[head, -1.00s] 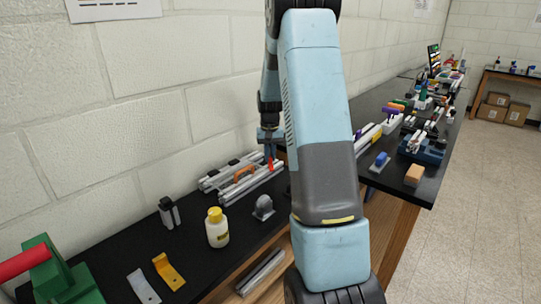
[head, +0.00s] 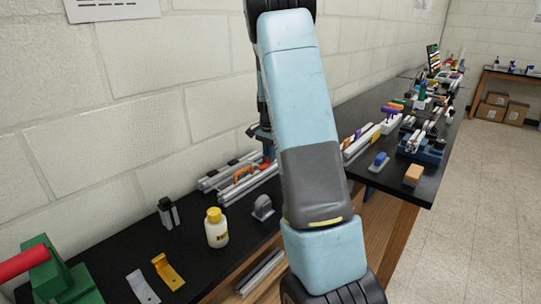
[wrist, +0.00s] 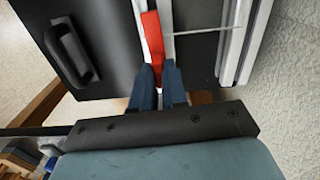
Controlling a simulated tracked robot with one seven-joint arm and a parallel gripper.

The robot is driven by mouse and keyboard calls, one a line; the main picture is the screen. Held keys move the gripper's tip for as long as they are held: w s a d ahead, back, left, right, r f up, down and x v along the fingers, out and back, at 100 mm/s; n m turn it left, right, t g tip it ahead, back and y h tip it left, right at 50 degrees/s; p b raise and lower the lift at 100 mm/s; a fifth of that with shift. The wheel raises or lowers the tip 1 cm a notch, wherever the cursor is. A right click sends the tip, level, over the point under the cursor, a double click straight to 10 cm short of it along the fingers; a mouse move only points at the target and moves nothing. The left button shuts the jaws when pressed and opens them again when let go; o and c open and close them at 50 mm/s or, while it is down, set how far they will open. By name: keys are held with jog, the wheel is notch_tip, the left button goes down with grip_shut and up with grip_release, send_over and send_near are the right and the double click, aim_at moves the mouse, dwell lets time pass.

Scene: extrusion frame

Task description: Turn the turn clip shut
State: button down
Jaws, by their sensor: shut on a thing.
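The red turn clip (wrist: 152,34) shows in the wrist view as a long red bar running up from between my fingers, beside a pale rail. My gripper (wrist: 158,74) is shut on its near end; the fingers hide that end. In the head view the extrusion frame (head: 246,190) lies on the black bench by the wall. My gripper (head: 266,148) is over its right end, partly hidden by my own arm. Only a small bit of red shows below it there.
An orange handle (head: 243,172) sits between the frame's rails. A yellow-capped bottle (head: 217,228) and a grey rounded part (head: 262,208) stand in front of the frame.

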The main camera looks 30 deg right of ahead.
jog(key=shift+w+a+r+m, duration=0.1)
jog(key=shift+w+a+m, duration=0.15)
jog(key=shift+m, duration=0.15)
jog(key=c, duration=1.4)
grip_release()
jog(key=shift+o, duration=1.2)
jog(key=shift+s+d, duration=0.1)
jog(key=shift+s, duration=0.05)
notch_tip(320, 180, up, 14)
jog(key=shift+f, duration=0.2)
